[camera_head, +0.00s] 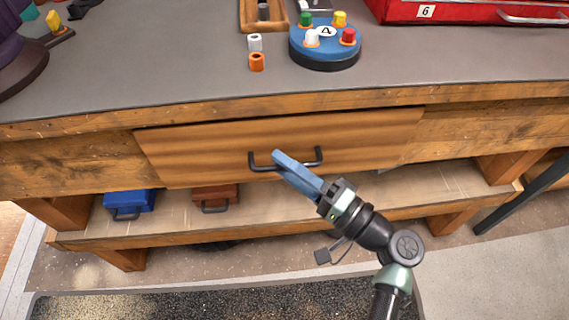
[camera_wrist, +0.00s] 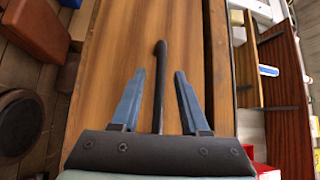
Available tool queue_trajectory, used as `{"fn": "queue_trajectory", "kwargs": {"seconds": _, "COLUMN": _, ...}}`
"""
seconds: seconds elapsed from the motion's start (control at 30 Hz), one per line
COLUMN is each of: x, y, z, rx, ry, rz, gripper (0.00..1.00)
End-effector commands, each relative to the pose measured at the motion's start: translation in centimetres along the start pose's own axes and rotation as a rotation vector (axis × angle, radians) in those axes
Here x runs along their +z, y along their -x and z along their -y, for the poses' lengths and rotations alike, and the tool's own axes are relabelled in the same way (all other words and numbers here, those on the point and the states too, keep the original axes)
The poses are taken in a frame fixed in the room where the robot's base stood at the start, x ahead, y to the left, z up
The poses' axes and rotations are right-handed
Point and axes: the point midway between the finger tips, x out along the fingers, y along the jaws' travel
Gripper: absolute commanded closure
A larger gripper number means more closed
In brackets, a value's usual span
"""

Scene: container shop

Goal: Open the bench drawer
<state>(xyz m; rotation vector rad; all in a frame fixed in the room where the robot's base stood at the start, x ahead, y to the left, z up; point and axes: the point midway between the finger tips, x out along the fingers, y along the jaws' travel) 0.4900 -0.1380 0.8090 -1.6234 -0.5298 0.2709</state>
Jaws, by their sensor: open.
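The bench drawer (camera_head: 200,150) has a wooden front under the bench top and looks shut or nearly so; I cannot tell exactly. Its black bar handle (camera_head: 318,156) sits at the middle of the front. My gripper (camera_head: 278,156) is open at the handle, its blue fingers covering the handle's middle in the head view. In the wrist view the handle (camera_wrist: 160,55) runs between the two fingers of my gripper (camera_wrist: 159,75), with a gap showing on each side. The drawer front (camera_wrist: 110,60) fills the view behind them.
On the bench top (camera_head: 150,80) stand a blue round holder (camera_head: 325,62) with coloured pegs, small white and orange pieces, and a red case (camera_head: 460,12). A blue bin (camera_head: 130,201) and a brown bin (camera_head: 215,197) sit on the lower shelf (camera_head: 300,205).

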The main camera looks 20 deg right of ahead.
Motion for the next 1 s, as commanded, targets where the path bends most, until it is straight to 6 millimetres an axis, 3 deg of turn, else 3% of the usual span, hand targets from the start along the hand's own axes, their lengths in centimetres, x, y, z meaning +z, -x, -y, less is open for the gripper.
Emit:
{"fn": "queue_trajectory", "kwargs": {"seconds": 0.33, "x": 0.01, "y": -0.49, "z": -0.02, "rx": 0.001, "ry": -0.001, "rz": 0.000, "gripper": 0.55}}
{"fn": "queue_trajectory", "kwargs": {"seconds": 0.6, "x": 0.00, "y": -0.46, "z": -0.02, "rx": 0.001, "ry": -0.001, "rz": 0.000, "gripper": 1.00}}
{"fn": "queue_trajectory", "kwargs": {"seconds": 1.0, "x": 0.00, "y": -0.44, "z": -0.03, "rx": 0.001, "ry": -0.001, "rz": 0.000, "gripper": 1.00}}
